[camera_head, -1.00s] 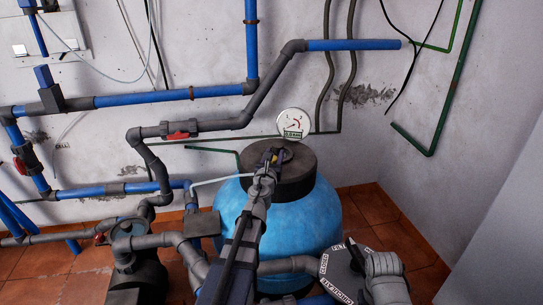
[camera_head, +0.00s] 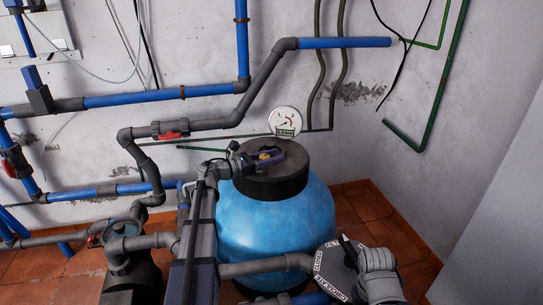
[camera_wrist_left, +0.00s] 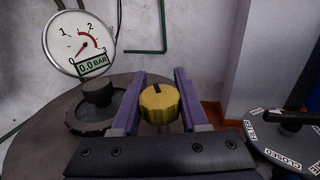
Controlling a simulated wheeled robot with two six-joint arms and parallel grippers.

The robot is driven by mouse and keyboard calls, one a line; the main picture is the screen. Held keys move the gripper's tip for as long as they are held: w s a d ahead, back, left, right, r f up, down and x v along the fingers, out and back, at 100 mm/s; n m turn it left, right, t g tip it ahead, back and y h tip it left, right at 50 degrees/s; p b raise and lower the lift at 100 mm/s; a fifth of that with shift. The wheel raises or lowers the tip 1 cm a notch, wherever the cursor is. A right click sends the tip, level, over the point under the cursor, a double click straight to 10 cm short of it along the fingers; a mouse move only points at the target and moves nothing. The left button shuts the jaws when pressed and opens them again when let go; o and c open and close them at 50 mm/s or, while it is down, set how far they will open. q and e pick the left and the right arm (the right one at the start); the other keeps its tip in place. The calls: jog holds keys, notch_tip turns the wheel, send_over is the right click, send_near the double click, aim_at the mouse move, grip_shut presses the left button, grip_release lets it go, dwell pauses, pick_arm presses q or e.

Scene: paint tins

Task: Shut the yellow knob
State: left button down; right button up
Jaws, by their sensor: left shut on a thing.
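The yellow knob (camera_wrist_left: 160,104) is round and ribbed, with a dark mark on its upper face. In the left wrist view it sits between the two purple fingers of my left gripper (camera_wrist_left: 159,100). The gripper is shut on it. In the head view the left gripper (camera_head: 272,155) is over the dark lid of the blue tank (camera_head: 275,222), and a little of the knob (camera_head: 264,156) shows there.
A round pressure gauge (camera_wrist_left: 79,44) reading 0.0 BAR stands close to the left of the gripper; it also shows in the head view (camera_head: 286,122). A lettered valve head (camera_head: 335,268) stands at lower right. Blue and grey pipes (camera_head: 135,98) crowd the left wall.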

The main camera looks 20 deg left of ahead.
pick_arm(q)
jog(key=m+g+h, duration=0.1)
jog(key=g, duration=0.1)
jog(key=m+g+h, duration=0.1)
jog(key=m+h, duration=0.1)
jog(key=shift+s+d+g, duration=0.15)
jog(key=shift+g, duration=0.25)
jog(key=shift+s+d+m+g+h, duration=0.2)
jog(key=shift+m+g+h, duration=0.25)
jog(key=shift+m+g, duration=0.15)
jog(key=shift+s+d+m+g+h, duration=0.1)
jog(key=shift+s+m+g+h, duration=0.05)
jog(key=shift+m+g+h, duration=0.45)
jog(key=shift+g, duration=0.3)
jog(key=shift+c, duration=2.1)
grip_release()
jog(key=shift+s, duration=0.1)
jog(key=shift+v, duration=3.85)
jog(key=shift+r, duration=0.1)
